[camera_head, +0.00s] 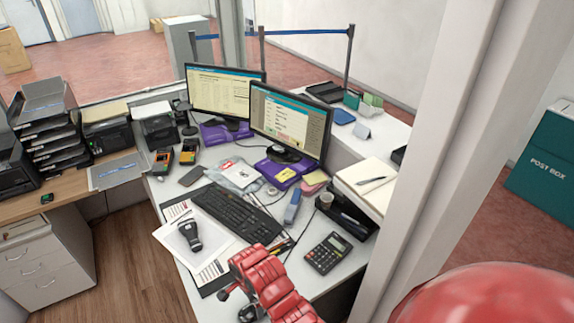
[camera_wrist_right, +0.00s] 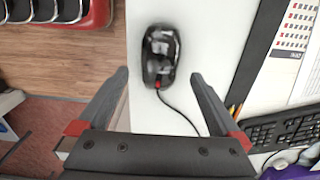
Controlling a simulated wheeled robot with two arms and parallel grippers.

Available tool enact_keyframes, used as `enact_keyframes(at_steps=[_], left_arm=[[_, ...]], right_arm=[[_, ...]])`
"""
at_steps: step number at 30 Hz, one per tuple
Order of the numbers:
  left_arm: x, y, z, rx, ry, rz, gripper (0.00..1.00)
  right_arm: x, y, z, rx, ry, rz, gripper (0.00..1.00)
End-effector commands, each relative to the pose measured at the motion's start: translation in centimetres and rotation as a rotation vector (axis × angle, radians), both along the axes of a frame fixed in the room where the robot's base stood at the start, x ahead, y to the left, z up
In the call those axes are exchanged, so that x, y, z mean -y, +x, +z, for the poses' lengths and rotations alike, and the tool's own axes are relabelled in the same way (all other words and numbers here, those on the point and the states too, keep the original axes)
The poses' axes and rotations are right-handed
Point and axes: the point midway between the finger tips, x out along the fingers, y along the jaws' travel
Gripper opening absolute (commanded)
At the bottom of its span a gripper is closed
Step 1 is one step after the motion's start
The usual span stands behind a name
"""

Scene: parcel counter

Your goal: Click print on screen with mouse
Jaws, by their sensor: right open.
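The black mouse (camera_wrist_right: 160,55) lies on the white desk in the right wrist view, its cable running toward the keyboard. My right gripper (camera_wrist_right: 160,78) is open, with its two fingers apart on either side below the mouse; nothing is between them in its grip. In the head view my red right arm covers the desk's front edge and most of the gripper (camera_head: 234,302). The right monitor (camera_head: 290,118) shows a window with a small coloured panel; its text is too small to read. My left gripper is not in view.
The black keyboard (camera_head: 237,213) lies left of the arm, with a handheld scanner (camera_head: 190,236) on papers beside it. A calculator (camera_head: 327,253) lies to the right. A second monitor (camera_head: 222,92) stands behind. Bare desk surrounds the mouse.

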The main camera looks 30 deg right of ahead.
Motion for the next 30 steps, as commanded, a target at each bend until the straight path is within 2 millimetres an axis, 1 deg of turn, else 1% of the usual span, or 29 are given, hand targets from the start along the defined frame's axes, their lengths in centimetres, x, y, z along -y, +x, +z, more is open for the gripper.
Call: enact_keyframes(at_steps=[1,3,4,5,6,9,12,15,19,30], left_arm=[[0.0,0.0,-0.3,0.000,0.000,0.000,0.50],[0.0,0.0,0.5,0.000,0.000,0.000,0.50],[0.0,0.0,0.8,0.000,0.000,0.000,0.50],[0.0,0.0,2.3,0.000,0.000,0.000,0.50],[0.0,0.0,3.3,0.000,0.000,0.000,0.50],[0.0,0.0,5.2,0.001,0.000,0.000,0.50],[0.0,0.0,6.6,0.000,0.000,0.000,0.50],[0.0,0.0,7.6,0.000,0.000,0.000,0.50],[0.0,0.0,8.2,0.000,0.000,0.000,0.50],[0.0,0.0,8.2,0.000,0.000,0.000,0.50]], right_arm=[[0.1,0.1,0.9,0.007,0.000,-0.002,1.00],[0.0,0.2,3.4,0.009,0.000,-0.001,1.00],[0.0,0.1,4.3,0.006,0.000,-0.001,1.00],[0.0,0.0,5.6,0.000,-0.002,-0.001,1.00],[0.0,0.0,6.5,-0.001,-0.001,-0.001,1.00],[0.0,0.0,8.4,-0.001,-0.001,0.001,1.00],[0.0,0.0,10.0,0.000,-0.001,0.000,1.00],[0.0,0.0,11.2,0.000,-0.001,0.000,1.00],[0.0,0.0,11.9,0.000,-0.001,-0.001,1.00],[0.0,0.0,11.9,0.000,0.000,-0.001,1.00]])
